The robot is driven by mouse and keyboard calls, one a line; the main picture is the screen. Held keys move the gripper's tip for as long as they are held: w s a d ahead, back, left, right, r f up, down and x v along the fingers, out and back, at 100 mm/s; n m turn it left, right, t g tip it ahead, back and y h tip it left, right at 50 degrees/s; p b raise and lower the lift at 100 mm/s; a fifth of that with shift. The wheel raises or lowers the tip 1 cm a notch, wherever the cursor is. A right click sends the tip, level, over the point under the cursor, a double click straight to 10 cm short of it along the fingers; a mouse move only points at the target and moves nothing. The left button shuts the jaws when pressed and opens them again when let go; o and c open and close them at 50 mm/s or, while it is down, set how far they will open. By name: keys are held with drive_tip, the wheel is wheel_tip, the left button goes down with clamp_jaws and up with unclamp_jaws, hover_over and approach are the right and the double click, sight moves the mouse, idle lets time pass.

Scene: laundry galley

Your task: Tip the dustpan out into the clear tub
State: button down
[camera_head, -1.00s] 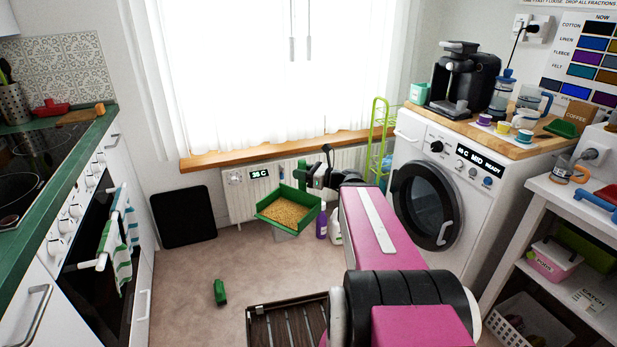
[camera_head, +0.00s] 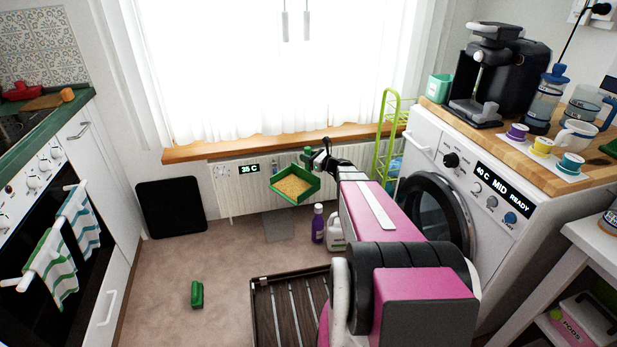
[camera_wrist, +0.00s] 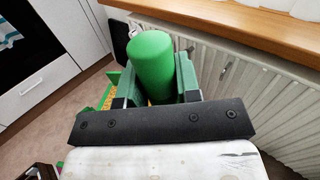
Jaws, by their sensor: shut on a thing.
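The green dustpan (camera_head: 309,194) is held up in front of the radiator, with yellow-brown grains (camera_head: 293,187) lying in its pan. My gripper (camera_head: 318,162) is shut on its handle at the pan's far right. In the wrist view my gripper (camera_wrist: 150,78) has its two fingers on either side of the green handle (camera_wrist: 151,58); a strip of the pan and grains (camera_wrist: 105,96) shows behind the left finger. A grey, flat-looking shape (camera_head: 278,226) is on the floor below the pan; I cannot tell whether it is the clear tub.
A purple bottle (camera_head: 318,224) and a white jug (camera_head: 336,231) stand on the floor by the radiator (camera_head: 245,190). A dark slatted tray (camera_head: 262,300) is at front. The washing machine (camera_head: 440,170) bounds the right.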

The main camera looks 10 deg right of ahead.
drive_tip(key=w+d+f+h, duration=0.1)
drive_tip(key=w+f, duration=0.5)
drive_tip(key=f, duration=0.4)
drive_tip(key=w+d+f+m+t+h, duration=0.1)
drive_tip(key=w+d+f, duration=0.1)
drive_tip(key=w+f, duration=0.5)
wheel_tip(320, 180, down, 4)
drive_tip(key=shift+w+d+r+h, duration=0.1)
drive_tip(key=shift+w+d+h, duration=0.15)
drive_tip(key=shift+h, duration=0.15)
